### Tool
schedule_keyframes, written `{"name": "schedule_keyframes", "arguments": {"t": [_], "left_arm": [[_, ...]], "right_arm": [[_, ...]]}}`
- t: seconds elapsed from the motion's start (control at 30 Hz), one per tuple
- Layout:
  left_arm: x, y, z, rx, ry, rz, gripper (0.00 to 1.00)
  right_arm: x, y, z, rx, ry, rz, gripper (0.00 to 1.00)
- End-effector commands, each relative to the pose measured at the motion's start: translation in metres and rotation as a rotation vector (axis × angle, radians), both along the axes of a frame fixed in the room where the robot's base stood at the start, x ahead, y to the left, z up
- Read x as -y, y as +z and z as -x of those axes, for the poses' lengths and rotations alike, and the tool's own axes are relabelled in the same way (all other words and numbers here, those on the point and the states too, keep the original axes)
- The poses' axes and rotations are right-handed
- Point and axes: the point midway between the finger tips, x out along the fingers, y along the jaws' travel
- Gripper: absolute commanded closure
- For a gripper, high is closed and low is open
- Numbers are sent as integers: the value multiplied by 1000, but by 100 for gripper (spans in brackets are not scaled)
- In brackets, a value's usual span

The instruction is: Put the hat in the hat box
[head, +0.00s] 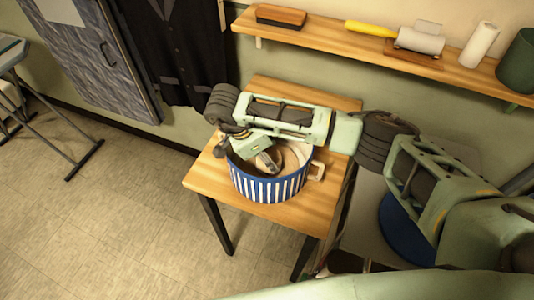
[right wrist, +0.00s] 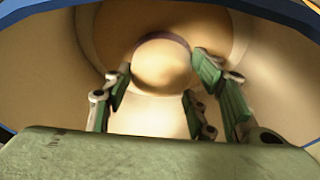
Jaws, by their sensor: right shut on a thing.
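The hat box (head: 268,185) is a round, open tub with blue and white stripes and a pale side handle. It stands on a small wooden table. My right gripper (head: 267,163) reaches down into its mouth. In the right wrist view the hat (right wrist: 160,68), tan with a dark band, lies between the two fingers, and the right gripper (right wrist: 158,88) is shut on it. The box's inner wall and blue rim surround both. Whether the hat touches the bottom is hidden. My left gripper is out of view.
The wooden table (head: 222,182) has bare top around the box. A wall shelf (head: 345,55) above holds a brush (head: 281,16), a lint roller (head: 420,40), a white roll (head: 479,45) and a green pot (head: 518,68). A dark vest (head: 180,45) hangs at left.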

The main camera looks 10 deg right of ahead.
Motion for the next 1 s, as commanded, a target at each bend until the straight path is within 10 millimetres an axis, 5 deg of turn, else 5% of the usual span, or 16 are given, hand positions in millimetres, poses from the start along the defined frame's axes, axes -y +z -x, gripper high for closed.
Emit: {"name": "schedule_keyframes", "arguments": {"t": [0.17, 0.2, 0.4, 0.77, 1.0], "left_arm": [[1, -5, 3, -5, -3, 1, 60], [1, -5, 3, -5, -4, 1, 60], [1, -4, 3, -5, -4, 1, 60], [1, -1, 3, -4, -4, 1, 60], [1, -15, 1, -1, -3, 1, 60]], "right_arm": [[0, -4, 0, 0, 0, 0, 75], [0, -4, 0, -1, 0, 0, 48], [0, -3, 0, -1, 0, 0, 30], [0, -1, 0, -1, 0, 0, 30], [-12, 27, 1, 6, 3, -2, 30]]}}
